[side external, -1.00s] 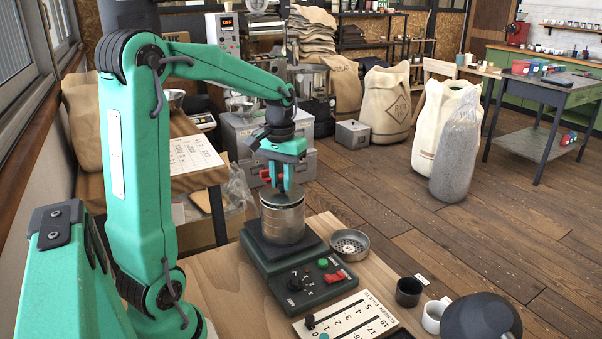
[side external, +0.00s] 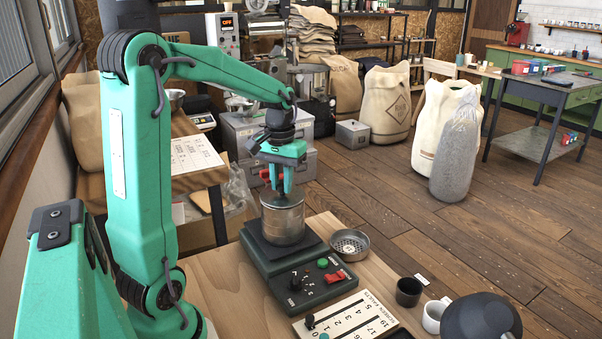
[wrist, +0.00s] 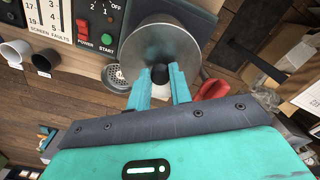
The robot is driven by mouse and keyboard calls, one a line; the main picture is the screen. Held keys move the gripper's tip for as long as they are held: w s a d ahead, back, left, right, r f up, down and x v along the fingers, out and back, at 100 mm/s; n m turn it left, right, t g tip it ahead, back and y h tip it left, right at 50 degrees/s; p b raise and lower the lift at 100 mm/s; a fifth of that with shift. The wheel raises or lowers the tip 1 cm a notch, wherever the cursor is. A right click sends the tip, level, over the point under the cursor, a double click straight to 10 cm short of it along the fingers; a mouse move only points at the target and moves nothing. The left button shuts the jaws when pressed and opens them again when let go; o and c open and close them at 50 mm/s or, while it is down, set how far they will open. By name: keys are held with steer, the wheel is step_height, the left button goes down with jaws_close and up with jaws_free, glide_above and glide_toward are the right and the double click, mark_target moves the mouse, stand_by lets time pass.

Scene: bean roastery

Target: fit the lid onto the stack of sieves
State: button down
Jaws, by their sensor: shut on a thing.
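My gripper (side external: 281,183) is upright over the stack of sieves and shut on the black knob of the lid. In the wrist view, the fingers (wrist: 161,78) close on the knob, and the round grey metal lid (wrist: 158,42) spreads out beyond them. The lid (side external: 282,199) is at the top of the metal stack of sieves (side external: 284,224) in the side view. I cannot tell whether it is seated or just above the rim. The stack stands upright on the dark shaker base (side external: 318,285). The lid hides the stack in the wrist view.
A perforated metal dish (side external: 350,243) is right of the shaker. A marked board (side external: 347,318) lies in front, with a black cup (side external: 408,291) and a white cup (side external: 432,316) to its right. Bare wooden tabletop (side external: 225,280) shows left of the shaker.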

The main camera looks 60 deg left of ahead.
mark_target(282, 186)
steer(key=shift+f, duration=0.25)
steer(key=c, duration=1.5)
jaws_free()
steer(key=shift+c, duration=0.2)
steer(key=shift+r, duration=0.2)
step_height(282, 186, up, 11)
steer(key=shift+f, duration=0.15)
